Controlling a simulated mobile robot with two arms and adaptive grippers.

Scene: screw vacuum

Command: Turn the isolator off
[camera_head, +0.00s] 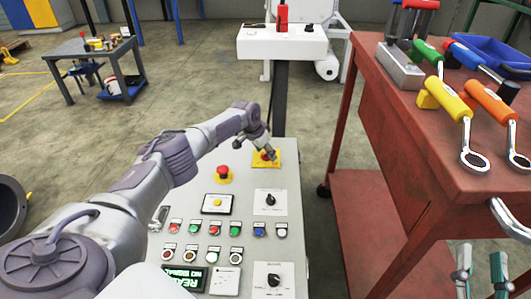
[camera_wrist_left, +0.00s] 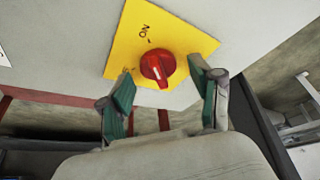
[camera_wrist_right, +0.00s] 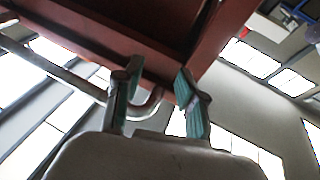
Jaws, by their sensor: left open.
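The isolator is a red rotary knob (camera_wrist_left: 157,66) on a yellow plate (camera_wrist_left: 188,42) marked "ON"; another marking is partly hidden by a finger. In the head view the yellow plate (camera_head: 274,164) sits at the far end of the grey control panel (camera_head: 190,185). My left gripper (camera_wrist_left: 165,82) is open, its green-padded fingers on either side of the knob, apart from it. In the head view my left gripper (camera_head: 266,148) partly covers the knob. My right gripper (camera_wrist_right: 160,82) is open and empty; it also shows at the lower right of the head view (camera_head: 482,272).
A red emergency button (camera_head: 222,171), black rotary switches (camera_head: 271,199) and several small push buttons share the panel. A red tool cart (camera_head: 410,175) with wrenches stands to the right, close to my right gripper. A side table (camera_head: 90,49) stands far left.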

